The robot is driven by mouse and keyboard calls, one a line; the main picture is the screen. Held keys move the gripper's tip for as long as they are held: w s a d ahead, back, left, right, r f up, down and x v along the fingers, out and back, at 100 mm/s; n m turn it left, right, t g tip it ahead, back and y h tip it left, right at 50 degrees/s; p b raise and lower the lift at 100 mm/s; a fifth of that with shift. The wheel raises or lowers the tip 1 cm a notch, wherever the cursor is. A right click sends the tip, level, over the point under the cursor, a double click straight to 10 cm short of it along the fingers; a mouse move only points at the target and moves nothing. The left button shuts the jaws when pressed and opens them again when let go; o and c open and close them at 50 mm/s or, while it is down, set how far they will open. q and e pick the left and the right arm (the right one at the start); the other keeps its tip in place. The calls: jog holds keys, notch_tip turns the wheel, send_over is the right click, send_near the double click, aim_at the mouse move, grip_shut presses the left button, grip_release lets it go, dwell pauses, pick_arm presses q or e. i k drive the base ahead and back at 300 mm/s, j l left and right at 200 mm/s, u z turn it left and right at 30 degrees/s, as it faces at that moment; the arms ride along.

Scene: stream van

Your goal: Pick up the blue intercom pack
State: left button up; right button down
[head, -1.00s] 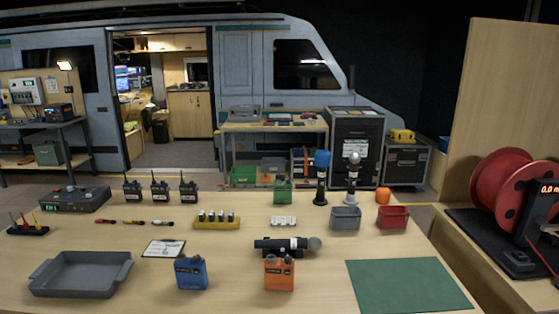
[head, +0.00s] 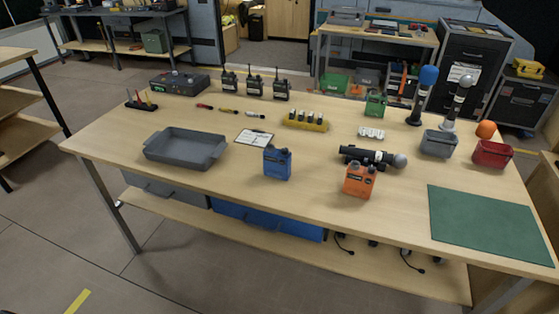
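The blue intercom pack (head: 277,163) stands upright near the front edge of the wooden table (head: 200,196), left of the table's middle. Nothing covers it. A similar orange pack (head: 359,180) stands to its right, apart from it. Neither of my grippers shows in the head view.
A grey tray (head: 185,148) lies left of the blue pack, with a white card (head: 254,137) close behind the pack. A microphone (head: 372,157) lies behind the orange pack. A green mat (head: 490,226) lies at the right. The floor before the table is clear.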

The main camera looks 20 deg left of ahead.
aim_at(271, 155)
jog(key=i+j+z, duration=0.15)
jog(key=j, duration=0.2)
jog(key=i+j+z, duration=0.1)
jog(key=j, duration=0.25)
jog(key=i+j+z, duration=0.15)
jog(key=j, duration=0.2)
jog(key=i+j+z, duration=0.15)
jog(key=j, duration=0.25)
